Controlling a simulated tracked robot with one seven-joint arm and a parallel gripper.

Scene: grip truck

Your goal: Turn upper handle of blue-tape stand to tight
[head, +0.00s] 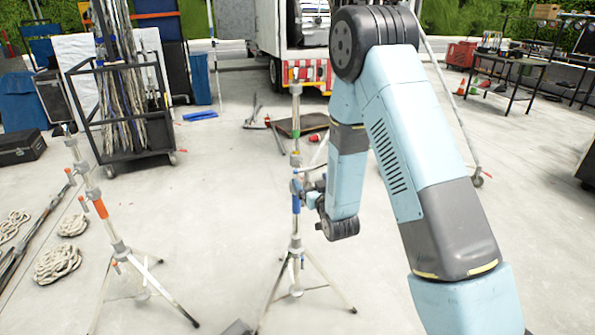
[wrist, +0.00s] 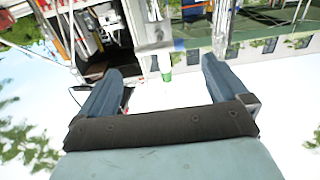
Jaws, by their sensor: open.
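The blue-tape stand (head: 296,205) stands upright on its tripod legs in the middle of the head view. Blue tape wraps its lower pole, with green and red bands higher up. My gripper (head: 308,187) is beside the pole, just above the blue tape, at the height of the upper collar. The upper handle is largely hidden there by my gripper, and its angle cannot be made out. In the wrist view my gripper (wrist: 162,88) has its two fingers wide apart. The pole with its green band (wrist: 166,75) shows between and beyond the fingers; contact cannot be told.
An orange-taped stand (head: 101,208) spreads its legs to the left. Rope coils (head: 58,264) lie on the floor at far left. A pole cart (head: 125,110) and a truck (head: 300,45) stand behind. Open floor lies right of my arm, before a work table (head: 515,72).

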